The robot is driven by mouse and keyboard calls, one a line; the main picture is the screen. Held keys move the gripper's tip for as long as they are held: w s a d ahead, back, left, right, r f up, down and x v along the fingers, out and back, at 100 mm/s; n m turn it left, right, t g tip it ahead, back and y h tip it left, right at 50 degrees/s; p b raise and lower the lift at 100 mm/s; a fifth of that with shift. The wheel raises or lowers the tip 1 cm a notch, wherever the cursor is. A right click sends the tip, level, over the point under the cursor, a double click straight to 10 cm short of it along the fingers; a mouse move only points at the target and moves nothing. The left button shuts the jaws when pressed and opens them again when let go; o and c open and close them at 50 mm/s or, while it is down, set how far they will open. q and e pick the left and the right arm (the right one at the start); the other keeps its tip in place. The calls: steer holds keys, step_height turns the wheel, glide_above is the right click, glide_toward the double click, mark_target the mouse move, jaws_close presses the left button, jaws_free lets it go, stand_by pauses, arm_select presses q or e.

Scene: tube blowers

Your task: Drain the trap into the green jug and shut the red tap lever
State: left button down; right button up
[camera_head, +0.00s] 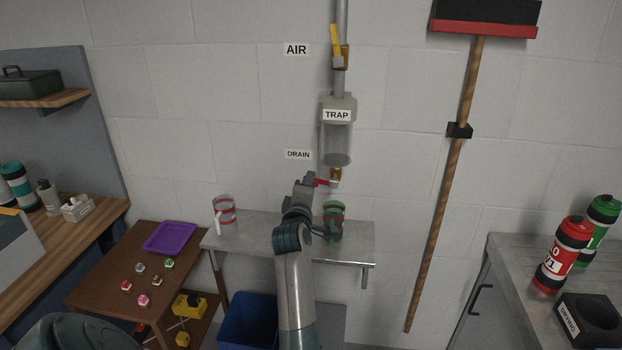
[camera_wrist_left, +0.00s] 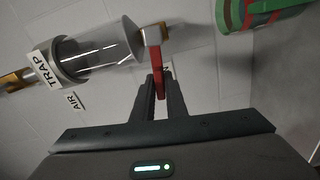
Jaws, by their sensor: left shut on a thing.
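The trap (camera_head: 337,140), a clear bowl under a grey head, hangs on the wall pipe; it also shows in the left wrist view (camera_wrist_left: 97,52). Below it is a brass drain tap (camera_head: 336,174) with a red lever (camera_head: 322,182) pointing left. My left gripper (camera_head: 311,182) is shut on this lever; the left wrist view shows the lever (camera_wrist_left: 158,75) between the fingers. The green jug (camera_head: 333,220) stands on the metal shelf below the tap, partly hidden by my left arm. Its green side shows in the left wrist view (camera_wrist_left: 262,12). My right gripper is not in view.
A clear jug with red bands (camera_head: 224,212) stands on the shelf's (camera_head: 352,240) left end. A yellow air lever (camera_head: 335,40) sits above the trap. A broom (camera_head: 452,180) hangs to the right. A blue bin (camera_head: 248,322) is below the shelf. A purple tray (camera_head: 169,237) lies left.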

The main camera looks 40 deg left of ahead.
arm_select(q)
steer(key=shift+f+n, duration=0.5)
steer(key=shift+n, duration=0.3)
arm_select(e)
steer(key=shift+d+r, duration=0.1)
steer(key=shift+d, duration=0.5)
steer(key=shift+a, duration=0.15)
arm_select(q)
steer(key=c, duration=1.8)
jaws_free()
steer(key=shift+c, duration=0.2)
steer(key=shift+a, duration=0.1)
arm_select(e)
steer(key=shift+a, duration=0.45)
